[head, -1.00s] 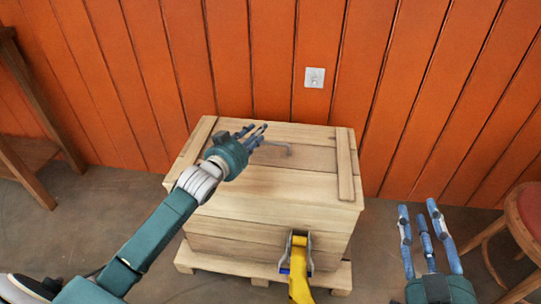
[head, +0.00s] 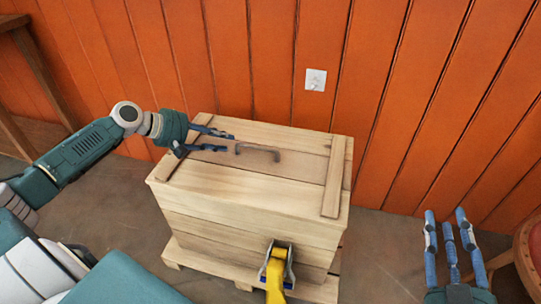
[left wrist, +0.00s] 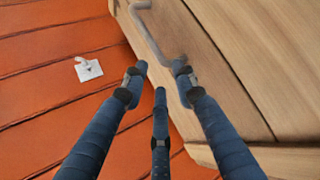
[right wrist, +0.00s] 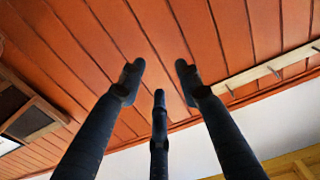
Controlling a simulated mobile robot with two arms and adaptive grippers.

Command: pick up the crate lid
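The crate lid (head: 243,186) is pale wood with a cross batten near each end and lies flat on the wooden crate (head: 230,233). A grey bar handle (head: 258,150) stands at the lid's middle; it also shows in the left wrist view (left wrist: 152,38). My left gripper (head: 232,141) is over the left part of the lid, fingers spread and pointing right at the handle. In the left wrist view its fingers (left wrist: 158,80) are open with nothing between them, close to the handle's near end. My right gripper (head: 446,222) is open and empty, right of the crate.
A yellow-handled tool (head: 276,268) is at the crate's front. A wooden stool (head: 530,250) is at right, a wooden table (head: 25,75) at left.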

